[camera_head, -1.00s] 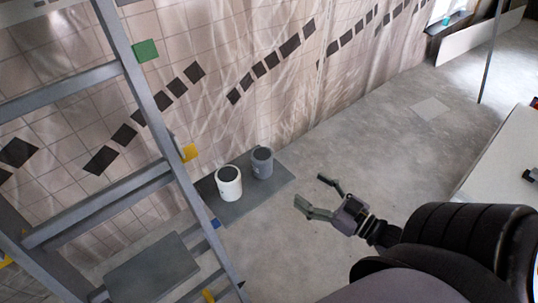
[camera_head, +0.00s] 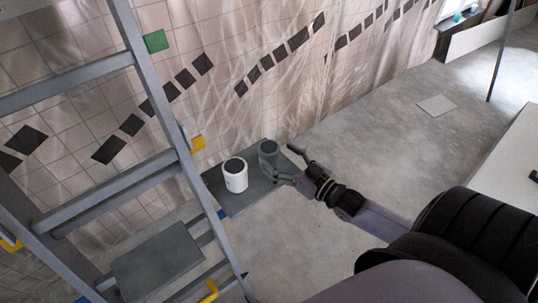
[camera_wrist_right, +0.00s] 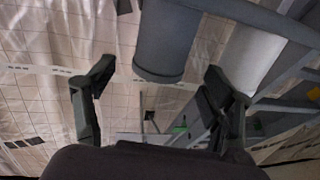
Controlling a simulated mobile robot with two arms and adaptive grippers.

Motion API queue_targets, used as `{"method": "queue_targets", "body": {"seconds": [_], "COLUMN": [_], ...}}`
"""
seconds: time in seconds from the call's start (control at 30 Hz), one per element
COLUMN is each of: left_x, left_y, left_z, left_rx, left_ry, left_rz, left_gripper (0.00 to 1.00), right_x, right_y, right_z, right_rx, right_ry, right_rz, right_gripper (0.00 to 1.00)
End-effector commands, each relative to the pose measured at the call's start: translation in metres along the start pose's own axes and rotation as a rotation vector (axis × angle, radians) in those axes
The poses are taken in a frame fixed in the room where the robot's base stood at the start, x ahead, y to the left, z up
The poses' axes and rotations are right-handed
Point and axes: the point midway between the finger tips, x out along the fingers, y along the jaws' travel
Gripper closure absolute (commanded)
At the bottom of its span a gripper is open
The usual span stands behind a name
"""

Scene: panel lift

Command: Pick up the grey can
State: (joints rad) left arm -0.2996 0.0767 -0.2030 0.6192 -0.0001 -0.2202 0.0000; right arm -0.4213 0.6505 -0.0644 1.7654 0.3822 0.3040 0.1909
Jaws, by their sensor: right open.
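The grey can (camera_head: 268,152) stands upright on a dark grey board beside the tiled wall in the head view. In the right wrist view the grey can (camera_wrist_right: 165,40) is large at the top, between and beyond the two fingers. My right gripper (camera_head: 288,163) is open just right of the can, one finger near its front side, the other behind to the right. In the wrist view the right gripper (camera_wrist_right: 155,82) has its fingers spread wide with nothing between the tips. I cannot tell whether a finger touches the can. My left gripper is out of view.
A white can (camera_head: 236,176) stands on the board (camera_head: 235,206) left of the grey can; it also shows in the wrist view (camera_wrist_right: 252,50). A grey stepladder (camera_head: 172,130) stands at the left. The concrete floor (camera_head: 370,140) is open to the right.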

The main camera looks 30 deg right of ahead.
Motion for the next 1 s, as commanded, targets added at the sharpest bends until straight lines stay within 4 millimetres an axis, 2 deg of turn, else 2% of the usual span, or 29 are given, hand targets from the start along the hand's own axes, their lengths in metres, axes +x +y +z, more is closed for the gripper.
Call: {"method": "queue_targets", "body": {"seconds": [0.33,0.67,1.0], "left_x": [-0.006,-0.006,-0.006], "left_y": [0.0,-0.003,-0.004], "left_z": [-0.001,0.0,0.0], "left_rx": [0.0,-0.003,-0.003], "left_ry": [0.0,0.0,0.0], "left_rz": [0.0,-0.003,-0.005], "left_gripper": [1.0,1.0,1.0], "right_x": [0.043,0.048,0.048], "right_y": [0.001,0.001,0.001], "right_z": [-0.005,-0.003,-0.004], "right_rx": [0.0,0.0,0.0], "right_ry": [0.004,0.001,0.001], "right_rz": [0.0,-0.001,-0.001], "right_gripper": [0.24,0.24,0.47]}}
